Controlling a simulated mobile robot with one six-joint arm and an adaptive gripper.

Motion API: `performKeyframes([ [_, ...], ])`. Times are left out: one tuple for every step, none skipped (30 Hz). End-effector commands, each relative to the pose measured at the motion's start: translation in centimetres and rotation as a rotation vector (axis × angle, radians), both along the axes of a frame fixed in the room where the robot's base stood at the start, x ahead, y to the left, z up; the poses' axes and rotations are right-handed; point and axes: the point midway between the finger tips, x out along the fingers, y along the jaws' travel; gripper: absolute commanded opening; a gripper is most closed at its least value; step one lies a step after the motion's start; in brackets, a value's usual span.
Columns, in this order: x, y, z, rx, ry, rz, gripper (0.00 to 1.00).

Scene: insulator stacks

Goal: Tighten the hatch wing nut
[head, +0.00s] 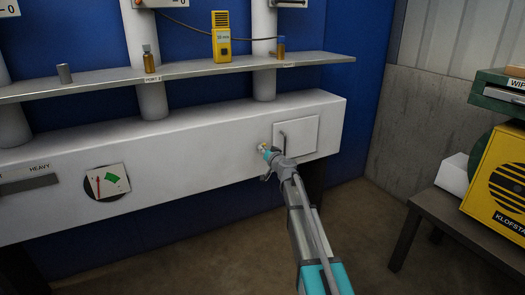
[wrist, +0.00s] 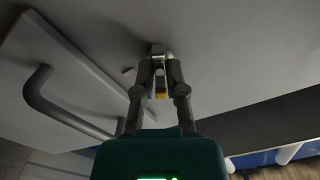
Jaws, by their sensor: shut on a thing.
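The hatch (head: 305,134) is a pale square panel on the front of the long white box, and it looks closed. Its grey bar handle (wrist: 52,106) shows large at the left of the wrist view. The wing nut (head: 263,147) is a small pale piece at the hatch's left edge in the head view. In the wrist view, my gripper (wrist: 160,64) has its two fingers close together on the wing nut (wrist: 159,49), against the white surface. The fingertips hide much of the nut, so I cannot tell its exact angle.
A metal shelf (head: 190,68) above the box holds a yellow meter (head: 221,38) and small bottles. A round opening with a card (head: 107,181) is at the left. A dark table (head: 430,205) with a yellow unit (head: 497,175) stands at the right. The floor between is clear.

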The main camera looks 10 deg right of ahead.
Motion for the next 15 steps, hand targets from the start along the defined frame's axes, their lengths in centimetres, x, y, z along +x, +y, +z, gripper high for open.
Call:
performKeyframes([
  [0.35,0.24,0.04,0.043,0.013,0.004,0.0],
  [0.36,0.24,0.04,0.07,0.022,0.004,0.0],
  [0.36,0.24,0.04,0.107,0.034,0.004,0.0],
  [0.37,0.25,0.03,0.133,0.043,0.005,0.0],
  [0.37,0.25,0.03,0.16,0.052,0.005,0.0],
  [0.38,0.25,0.03,0.197,0.064,0.005,0.0],
  [0.38,0.25,0.03,0.224,0.072,0.005,0.0],
  [0.39,0.25,0.03,0.251,0.081,0.005,0.0],
  [0.4,0.26,0.02,0.287,0.093,0.005,0.0],
  [0.4,0.26,0.02,0.314,0.102,0.005,0.0],
  [0.4,0.26,0.02,0.342,0.111,0.005,0.0],
  [0.42,0.27,0.02,0.378,0.122,0.005,0.0],
  [0.42,0.27,0.02,0.404,0.131,0.005,0.0],
  [0.42,0.27,0.01,0.432,0.14,0.005,0.0],
  [0.43,0.27,0.01,0.468,0.152,0.005,0.0],
])
